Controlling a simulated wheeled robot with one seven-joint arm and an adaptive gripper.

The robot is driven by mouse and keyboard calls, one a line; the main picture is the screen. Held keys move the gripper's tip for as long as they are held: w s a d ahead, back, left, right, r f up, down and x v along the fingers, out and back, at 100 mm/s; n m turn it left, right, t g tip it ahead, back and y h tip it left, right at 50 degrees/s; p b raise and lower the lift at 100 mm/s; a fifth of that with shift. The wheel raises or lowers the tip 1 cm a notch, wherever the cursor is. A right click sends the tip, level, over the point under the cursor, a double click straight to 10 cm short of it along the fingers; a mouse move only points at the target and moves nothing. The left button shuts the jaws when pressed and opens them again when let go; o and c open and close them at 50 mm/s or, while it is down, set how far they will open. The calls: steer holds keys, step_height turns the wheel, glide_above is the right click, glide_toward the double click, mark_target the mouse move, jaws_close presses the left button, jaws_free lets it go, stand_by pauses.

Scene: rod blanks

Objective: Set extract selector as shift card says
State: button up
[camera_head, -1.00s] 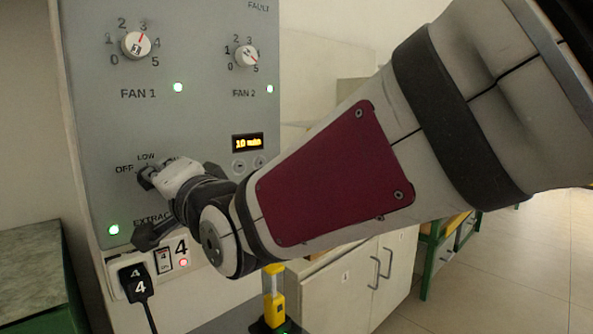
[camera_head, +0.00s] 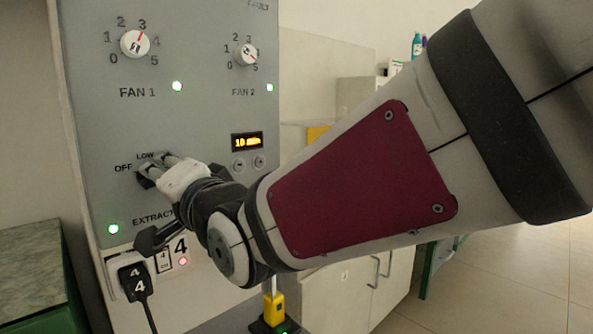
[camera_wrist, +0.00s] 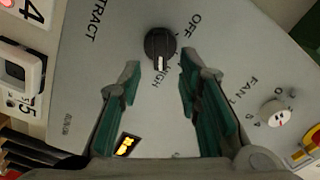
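The extract selector is a black round knob (camera_wrist: 160,44) with a white pointer mark. In the wrist view its mark points down the picture, toward the HIGH label; OFF is at its upper right. LOW is covered by a finger there, but shows in the head view. My gripper (camera_wrist: 160,70) is open, with its green-lined fingers spread to either side below the knob and nothing between them. The knob lies just beyond the fingertips; I cannot tell whether they touch the panel. In the head view my gripper (camera_head: 160,172) largely hides the knob. I see no shift card.
The grey panel (camera_head: 95,200) carries the FAN 1 dial (camera_head: 135,43), the FAN 2 dial (camera_head: 246,54), and a display (camera_head: 247,142) with two buttons below. Cabinets (camera_head: 350,292) stand at the right.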

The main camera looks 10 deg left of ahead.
steer(key=v, duration=1)
steer(key=shift+d, duration=0.15)
steer(key=shift+f, duration=0.1)
steer(key=d+f+g+h, duration=0.1)
steer(key=d+f+h, duration=0.5)
steer(key=d, duration=0.6)
steer(key=d+f+g+h, duration=0.1)
steer(key=d+f+h, duration=0.5)
steer(key=d, duration=0.6)
steer(key=s+d+f+n+g, duration=0.1)
steer(key=s+d+f+g, duration=0.2)
steer(key=s, duration=0.4)
steer(key=s+d+f+g+h, duration=0.1)
steer(key=s+d+f+g, duration=0.15)
steer(key=s+d, duration=0.4)
steer(key=s+d+f+n+g, duration=0.15)
steer(key=s+g, duration=0.25)
steer(key=s, duration=0.4)
step_height(320, 180, up, 31)
steer(key=d+t+p, duration=0.1)
steer(key=t+p, duration=0.3)
steer(key=p, duration=2.4)
steer(key=shift+f+h+p, duration=0.2)
steer(key=shift+h+p, duration=0.1)
steer(key=shift+p, duration=0.1)
